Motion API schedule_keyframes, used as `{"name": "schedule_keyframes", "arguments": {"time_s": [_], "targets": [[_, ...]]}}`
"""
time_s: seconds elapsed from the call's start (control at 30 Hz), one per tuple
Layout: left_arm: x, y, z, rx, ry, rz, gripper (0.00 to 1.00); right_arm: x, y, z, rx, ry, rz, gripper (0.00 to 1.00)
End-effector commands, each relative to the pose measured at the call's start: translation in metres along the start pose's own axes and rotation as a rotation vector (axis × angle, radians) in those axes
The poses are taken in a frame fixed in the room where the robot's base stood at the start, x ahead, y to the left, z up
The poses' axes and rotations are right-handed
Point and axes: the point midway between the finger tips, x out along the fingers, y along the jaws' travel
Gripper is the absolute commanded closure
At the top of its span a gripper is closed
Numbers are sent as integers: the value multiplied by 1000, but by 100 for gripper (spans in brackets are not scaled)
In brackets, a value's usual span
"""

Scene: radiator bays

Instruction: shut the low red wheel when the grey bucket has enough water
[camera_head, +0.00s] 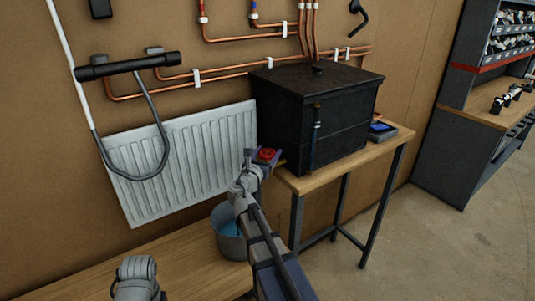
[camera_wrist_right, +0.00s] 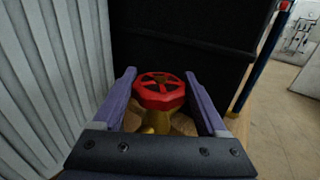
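The low red wheel (camera_head: 266,154) sits on a brass valve at the left side of the black tank (camera_head: 318,110). In the right wrist view the wheel (camera_wrist_right: 160,90) lies between the two fingers of my right gripper (camera_wrist_right: 163,98). The fingers stand apart, with a gap on each side of the wheel. In the head view my right gripper (camera_head: 262,160) is at the wheel. The grey bucket (camera_head: 229,240) stands below, partly hidden by my right arm, with blue water inside. At the lower left only part of my left arm shows; its fingers are not visible.
A white radiator (camera_head: 180,155) is on the wall left of the wheel. The tank stands on a wooden table (camera_head: 345,161) with a small blue-filled tray (camera_head: 382,130). A wooden bench (camera_head: 175,268) is at the lower left. Copper pipes (camera_head: 230,72) run along the wall.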

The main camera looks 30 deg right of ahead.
Motion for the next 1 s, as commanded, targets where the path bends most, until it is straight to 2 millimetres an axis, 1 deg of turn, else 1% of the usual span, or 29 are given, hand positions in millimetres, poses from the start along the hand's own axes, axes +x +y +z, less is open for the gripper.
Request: {"name": "schedule_keyframes", "arguments": {"time_s": [0.03, 0.4, 0.47, 0.5, 0.77, 1.0], "targets": [[0, 0, 0, 0, 0, 0, 50, 0, 0, 0, 0, 0, 0, 31], [0, 0, 0, 0, 0, 0, 50, 0, 0, 0, 0, 0, 0, 73], [0, 0, 0, 0, 0, 0, 50, 0, 0, 0, 0, 0, 0, 80], [0, 0, 0, 0, 0, 0, 50, 0, 0, 0, 0, 0, 0, 82], [0, 0, 0, 0, 0, 0, 50, 0, 2, 0, 0, 0, -40, 82], [0, 0, 0, 0, 0, 0, 50, 2, 5, 0, 0, 0, -194, 82]]}}
